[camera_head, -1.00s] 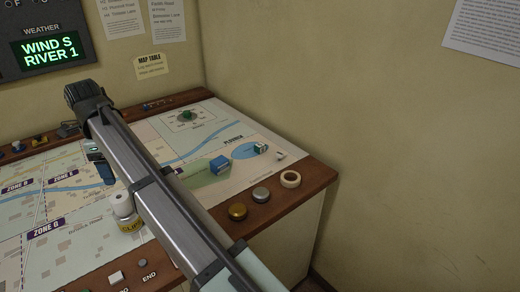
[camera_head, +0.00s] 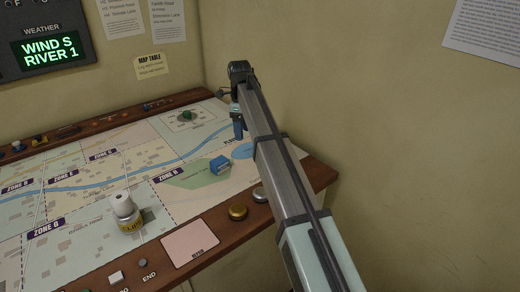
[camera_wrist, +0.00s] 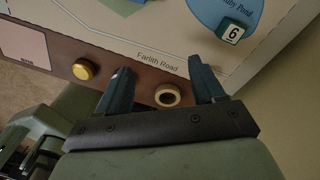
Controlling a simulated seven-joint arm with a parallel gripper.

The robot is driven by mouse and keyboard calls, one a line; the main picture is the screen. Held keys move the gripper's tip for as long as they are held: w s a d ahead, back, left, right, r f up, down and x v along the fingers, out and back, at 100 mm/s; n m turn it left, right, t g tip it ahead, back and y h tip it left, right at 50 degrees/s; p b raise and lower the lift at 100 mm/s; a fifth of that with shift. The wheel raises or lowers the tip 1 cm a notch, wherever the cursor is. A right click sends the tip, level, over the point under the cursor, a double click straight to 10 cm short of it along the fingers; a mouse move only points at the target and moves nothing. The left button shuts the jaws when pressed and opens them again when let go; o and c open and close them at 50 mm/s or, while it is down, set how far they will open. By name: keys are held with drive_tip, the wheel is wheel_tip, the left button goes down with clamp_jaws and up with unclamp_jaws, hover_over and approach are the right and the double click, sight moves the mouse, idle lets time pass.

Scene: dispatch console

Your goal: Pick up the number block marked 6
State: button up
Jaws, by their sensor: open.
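The number block marked 6 (camera_wrist: 232,33) is a small white-faced, dark green cube on the blue pond of the map, near the map's edge. It shows at the upper right of the wrist view. In the head view my arm hides it. My gripper (camera_wrist: 162,70) is open and empty, its two dark blue fingers spread. In the wrist view the block lies beyond the right fingertip and apart from it. In the head view my gripper (camera_head: 238,128) hangs over the right part of the map table.
A white-topped jar (camera_head: 125,212) stands further left. A wall (camera_head: 400,130) bounds the right side.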

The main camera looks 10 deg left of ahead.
drive_tip(key=w+d+f+n, duration=0.1)
drive_tip(key=w+d+n, duration=0.4)
drive_tip(key=w+n, duration=0.7)
drive_tip(key=shift+t, duration=0.4)
wheel_tip(320, 180, down, 14)
drive_tip(key=c, duration=1)
